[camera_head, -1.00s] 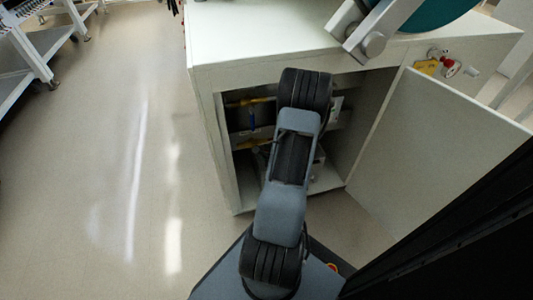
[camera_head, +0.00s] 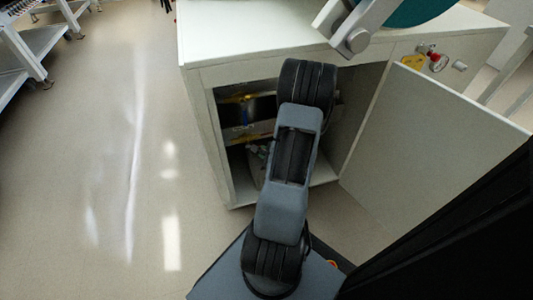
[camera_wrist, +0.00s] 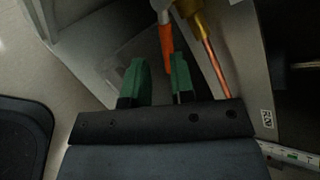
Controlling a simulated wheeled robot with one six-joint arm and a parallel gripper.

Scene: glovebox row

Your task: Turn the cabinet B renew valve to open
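My gripper (camera_wrist: 161,82) shows in the wrist view with two green fingertips apart and nothing held between them. An orange lever-like handle (camera_wrist: 166,45) hangs from a pale stem just past the fingertips. It lines up with the gap, nearer the right finger; I cannot tell whether they touch. A brass fitting (camera_wrist: 197,20) with a copper pipe (camera_wrist: 214,65) is to its right. No label naming the renew valve is readable. In the head view my arm reaches into the open cabinet (camera_head: 225,150) and hides most of its inside, and my gripper is hard to make out there.
The cabinet door (camera_head: 430,150) stands open on the right, close to my body. The floor at left is clear.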

